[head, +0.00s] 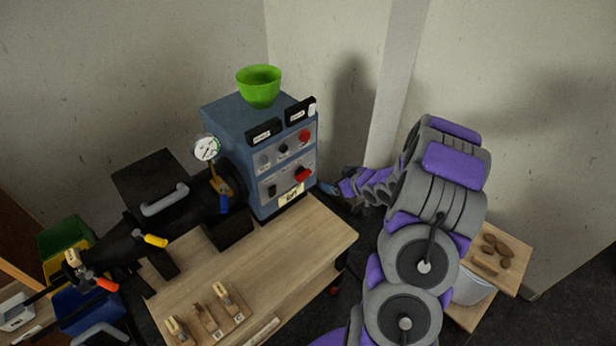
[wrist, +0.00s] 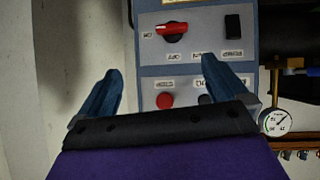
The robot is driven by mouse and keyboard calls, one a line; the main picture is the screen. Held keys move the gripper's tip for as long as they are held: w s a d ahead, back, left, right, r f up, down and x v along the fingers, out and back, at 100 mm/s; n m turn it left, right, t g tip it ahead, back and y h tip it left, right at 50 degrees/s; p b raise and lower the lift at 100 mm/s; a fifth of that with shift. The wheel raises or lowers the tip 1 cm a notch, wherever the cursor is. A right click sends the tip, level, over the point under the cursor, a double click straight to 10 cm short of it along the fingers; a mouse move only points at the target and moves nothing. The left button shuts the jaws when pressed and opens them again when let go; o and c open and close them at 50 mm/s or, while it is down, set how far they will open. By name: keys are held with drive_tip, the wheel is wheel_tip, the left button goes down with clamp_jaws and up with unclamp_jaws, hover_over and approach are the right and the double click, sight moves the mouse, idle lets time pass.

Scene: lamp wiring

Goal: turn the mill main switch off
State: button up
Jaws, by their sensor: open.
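The mill's blue control box (head: 228,120) stands on the wooden bench with a grey front panel. The red rotary switch (head: 303,174) is low on that panel; in the wrist view the red switch (wrist: 171,29) is at the top, its handle lying roughly level. Inverted labels sit beside and below it, one at its left end seeming to read ON. My gripper (head: 328,188) is just right of the panel's lower part. In the wrist view my gripper (wrist: 162,65) is open and empty, its blue fingers apart below the switch, which they do not appear to touch.
A black rocker (wrist: 233,27) is beside the switch, and a red button (head: 304,136) is above it in the head view. A green bowl (head: 259,85) tops the box. A pressure gauge (head: 207,147) is at its left. Walls stand close behind and right.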

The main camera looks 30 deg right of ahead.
wheel_tip(320, 180, down, 3)
drive_tip(key=s+t+y, duration=0.1)
drive_tip(key=b, duration=0.3)
approach(306, 176)
drive_tip(key=shift+t+y, duration=0.4)
drive_tip(key=x, duration=0.9)
drive_tip(key=shift+s+d+f, duration=0.15)
drive_tip(key=shift+d+f, duration=0.1)
drive_tip(key=shift+f, duration=0.05)
drive_tip(key=shift+c, duration=0.3)
drive_tip(key=c, duration=1)
